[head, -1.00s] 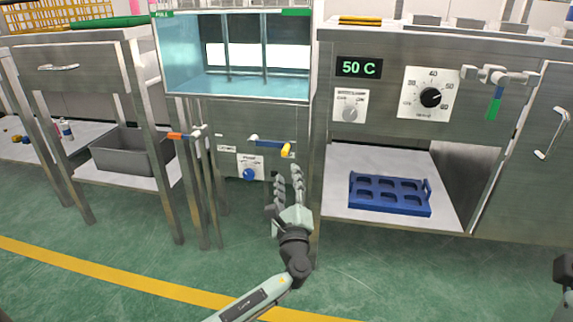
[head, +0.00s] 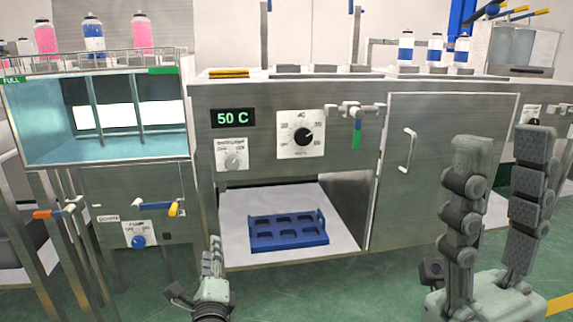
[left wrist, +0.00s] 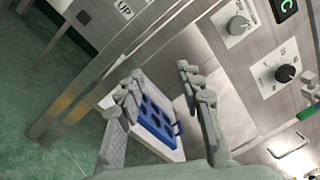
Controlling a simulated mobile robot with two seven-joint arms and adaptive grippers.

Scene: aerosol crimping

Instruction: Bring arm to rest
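My left gripper (head: 213,250) is low in front of the steel bench with the 50 C display, left of its lower shelf, seen nearly edge-on. In the left wrist view its two fingers (left wrist: 160,74) stand apart with nothing between them. My right gripper (head: 505,150) is large and close at the right of the head view, pointing up. Its fingers are spread with nothing between them. Neither gripper is seen touching anything.
A blue tray with empty pockets (head: 288,232) lies on the lower shelf (head: 240,205). A glass-fronted water bath (head: 40,125) stands at the left, with levers below. Several aerosol cans (head: 405,47) stand on top. Green floor (head: 380,285) lies clear in front.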

